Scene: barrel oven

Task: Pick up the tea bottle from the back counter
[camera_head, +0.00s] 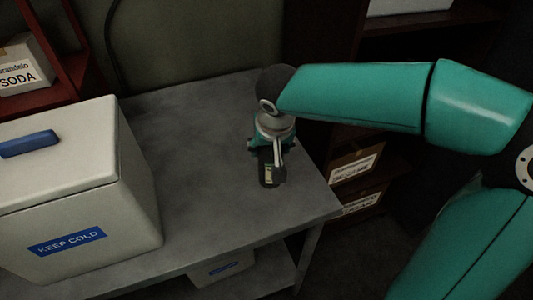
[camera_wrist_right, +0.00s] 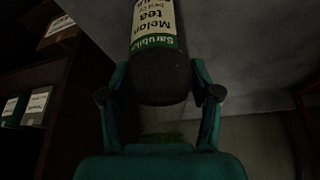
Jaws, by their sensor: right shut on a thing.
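The tea bottle (camera_wrist_right: 158,60) is dark with a cream and green label reading "Melon tea" in the right wrist view. It lies between the two fingers of my right gripper (camera_wrist_right: 160,100), which is shut on it. In the head view the bottle (camera_head: 267,172) shows as a dark shape with a pale label patch below my right gripper (camera_head: 272,150), near the right side of the grey counter (camera_head: 200,120). My right arm covers part of it from above. Whether the bottle touches the counter I cannot tell. My left gripper is not in view.
A white cooler box (camera_head: 70,180) marked "KEEP COLD" with a blue handle stands on the counter's left. A red shelf (camera_head: 75,70) with a soda box (camera_head: 22,68) is at the back left. Dark shelves with boxes (camera_head: 355,165) stand right. The counter's middle is clear.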

